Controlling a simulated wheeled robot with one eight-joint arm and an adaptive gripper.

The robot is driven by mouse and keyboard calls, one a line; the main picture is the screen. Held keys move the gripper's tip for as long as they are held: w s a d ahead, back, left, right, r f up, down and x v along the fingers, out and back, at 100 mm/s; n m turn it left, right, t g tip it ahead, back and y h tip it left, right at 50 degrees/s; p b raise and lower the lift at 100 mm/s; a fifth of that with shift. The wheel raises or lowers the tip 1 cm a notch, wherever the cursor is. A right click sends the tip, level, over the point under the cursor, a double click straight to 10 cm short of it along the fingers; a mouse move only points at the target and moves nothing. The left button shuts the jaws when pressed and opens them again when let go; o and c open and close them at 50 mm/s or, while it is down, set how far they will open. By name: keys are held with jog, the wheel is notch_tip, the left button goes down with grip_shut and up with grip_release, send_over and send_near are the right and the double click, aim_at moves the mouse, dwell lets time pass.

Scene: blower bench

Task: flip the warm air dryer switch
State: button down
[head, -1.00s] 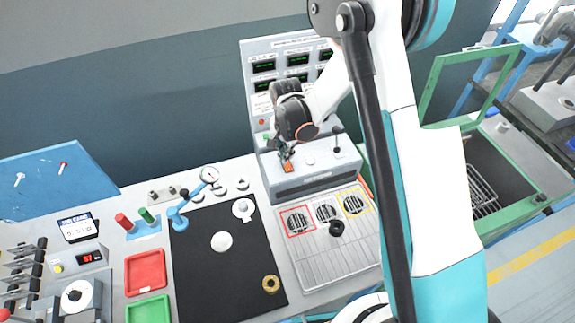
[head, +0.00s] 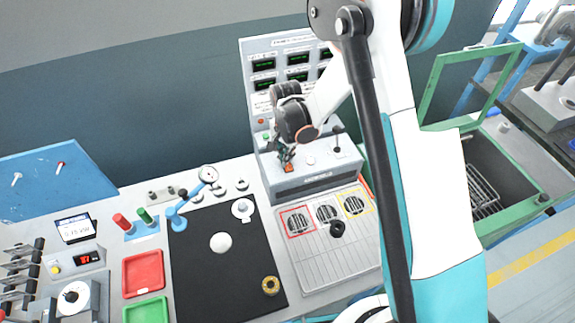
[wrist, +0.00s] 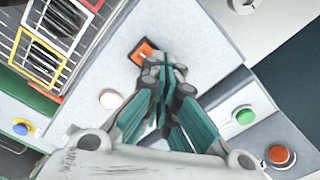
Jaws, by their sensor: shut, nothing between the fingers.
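An orange rocker switch (head: 289,167) sits on the sloped top of the grey control box (head: 318,182) below the display panel. It also shows in the wrist view (wrist: 143,52), just beyond my fingertips. I cannot read a label that marks it as the warm air dryer switch. My gripper (head: 284,153) points down at the left part of the box, close above the switch. In the wrist view my gripper (wrist: 166,72) has its fingers together with nothing between them. The fingertips overlap the switch's edge in view; I cannot tell whether they touch it.
In the wrist view a pale round button (wrist: 110,99), a green button (wrist: 244,116) and a red button (wrist: 279,155) lie near my fingers. A black lever (head: 337,134) stands at the box's right. Round vents (head: 326,213) lie in front. A black mat (head: 215,270) is at left.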

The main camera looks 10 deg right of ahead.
jog(key=shift+f, duration=0.2)
jog(key=shift+r, duration=0.1)
jog(key=shift+r+p, duration=1.35)
jog(key=shift+r, duration=2.1)
